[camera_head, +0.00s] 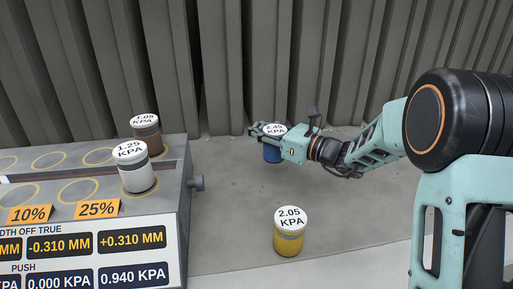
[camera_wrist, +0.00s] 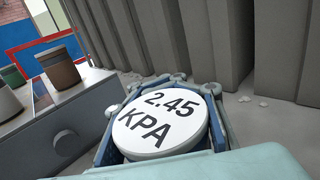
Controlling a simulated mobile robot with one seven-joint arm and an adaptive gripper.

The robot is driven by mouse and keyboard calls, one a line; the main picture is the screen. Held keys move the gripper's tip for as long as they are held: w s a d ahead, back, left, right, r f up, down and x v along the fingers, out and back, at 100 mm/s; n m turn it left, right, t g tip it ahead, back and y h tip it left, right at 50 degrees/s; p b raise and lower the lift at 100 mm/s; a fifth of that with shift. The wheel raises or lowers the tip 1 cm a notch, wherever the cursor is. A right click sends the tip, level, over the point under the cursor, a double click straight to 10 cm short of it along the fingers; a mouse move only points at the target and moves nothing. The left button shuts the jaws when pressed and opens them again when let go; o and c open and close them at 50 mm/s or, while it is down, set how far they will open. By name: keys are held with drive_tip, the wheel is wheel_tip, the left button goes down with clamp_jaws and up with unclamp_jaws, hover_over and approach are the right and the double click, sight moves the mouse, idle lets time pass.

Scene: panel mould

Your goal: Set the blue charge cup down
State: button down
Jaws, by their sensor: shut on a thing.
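The blue charge cup (camera_head: 272,154) has a white lid marked 2.45 KPA and is upright. My gripper (camera_head: 268,132) is shut on it, over the grey floor area right of the panel box. In the wrist view the cup's white lid (camera_wrist: 160,122) fills the middle, with the fingers of my gripper (camera_wrist: 165,115) on both sides of it. Most of the blue body is hidden by the gripper there. I cannot tell whether the cup's base touches the surface.
A yellow cup (camera_head: 288,235) marked 2.05 KPA stands nearer on the grey surface. A white cup (camera_head: 135,170) and a brown cup (camera_head: 145,135) stand on the panel box (camera_head: 182,215), which has a side knob (camera_head: 197,183). A ribbed wall (camera_head: 240,70) rises behind.

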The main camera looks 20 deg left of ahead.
drive_tip(key=w+f, duration=0.1)
drive_tip(key=f, duration=0.1)
drive_tip(key=f+b, duration=0.1)
drive_tip(key=f, duration=0.1)
drive_tip(key=w+f, duration=0.1)
drive_tip(key=f, duration=0.1)
drive_tip(key=shift+w+d+f, duration=0.1)
drive_tip(key=shift+w+d, duration=0.15)
drive_tip(key=shift+w, duration=0.1)
drive_tip(key=c, duration=2.4)
unclamp_jaws()
drive_tip(key=shift+f+b, duration=0.15)
drive_tip(key=shift+b, duration=0.2)
drive_tip(key=o, duration=1.1)
